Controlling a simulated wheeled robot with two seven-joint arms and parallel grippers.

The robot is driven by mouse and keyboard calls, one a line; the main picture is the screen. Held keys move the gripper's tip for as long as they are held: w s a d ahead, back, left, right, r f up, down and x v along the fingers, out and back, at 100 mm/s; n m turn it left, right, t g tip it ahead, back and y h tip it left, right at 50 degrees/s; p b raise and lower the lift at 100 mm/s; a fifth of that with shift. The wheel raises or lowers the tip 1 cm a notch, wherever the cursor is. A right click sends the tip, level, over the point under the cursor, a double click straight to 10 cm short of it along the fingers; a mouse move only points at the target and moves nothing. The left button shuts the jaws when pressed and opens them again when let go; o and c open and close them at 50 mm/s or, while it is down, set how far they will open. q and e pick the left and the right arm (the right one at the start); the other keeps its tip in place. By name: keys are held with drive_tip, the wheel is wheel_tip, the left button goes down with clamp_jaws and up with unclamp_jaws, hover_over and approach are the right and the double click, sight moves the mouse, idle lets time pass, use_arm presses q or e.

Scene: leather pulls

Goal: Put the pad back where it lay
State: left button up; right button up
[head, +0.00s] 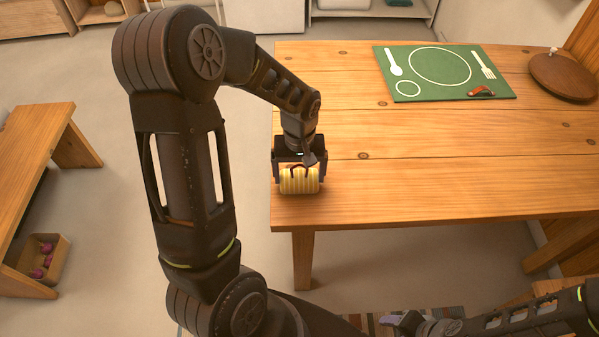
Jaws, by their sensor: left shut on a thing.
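A yellow-striped pad (299,183) with a dark red pull on top is at the table's near left corner. My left gripper (301,166) is directly over it and shut on its pull. I cannot tell whether the pad's underside touches the table. The jaws hide part of the pull. My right gripper (402,321) is low at the bottom edge, off the table's front side and away from the pad. I cannot make out whether its jaws are open.
On the wooden table (430,170), a green mat (443,72) printed with a place setting lies at the back, a red-brown leather pull (481,92) at its near right. A round wooden lid (562,77) is at the right. The table's middle and front are clear.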

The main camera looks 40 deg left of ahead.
use_arm(q)
drive_tip(key=shift+f, duration=0.1)
drive_tip(key=o, duration=1.1)
drive_tip(key=shift+c, duration=0.2)
wheel_tip(320, 180, up, 12)
drive_tip(key=shift+r, duration=0.15)
idle(0.3)
